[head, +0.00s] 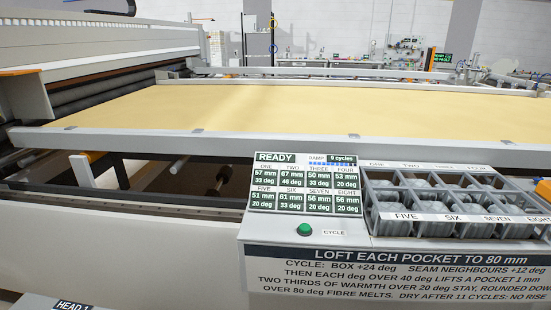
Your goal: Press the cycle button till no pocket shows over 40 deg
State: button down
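The green cycle button (304,230) sits on the light panel, left of its CYCLE label. The display (304,183) above it reads READY and "DAMP 9 cycles". Pocket TWO reads 67 mm, 46 deg. ONE, THREE and SIX read 33 deg; FOUR, FIVE, SEVEN and EIGHT read 20 deg. The pocket box (373,232) to the right has grey dividers and holds grey tufts, with labels ONE to EIGHT. My gripper is not identifiable in the head view.
A sign (420,262) below states cycle heating and that fibre melts over 80 deg. The yellow quilting bed (250,108) lies behind the white rail (180,141). A yellow-and-dark part (544,189) shows at the right edge. The space before the button looks clear.

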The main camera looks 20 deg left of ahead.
aim_at(304, 228)
jog(key=k+j+u, duration=0.2)
jog(key=u, duration=0.15)
jog(key=k+j+u, duration=0.2)
jog(key=j+u, duration=0.15)
jog(key=k+j+u, duration=0.15)
jog(key=j+u, duration=0.2)
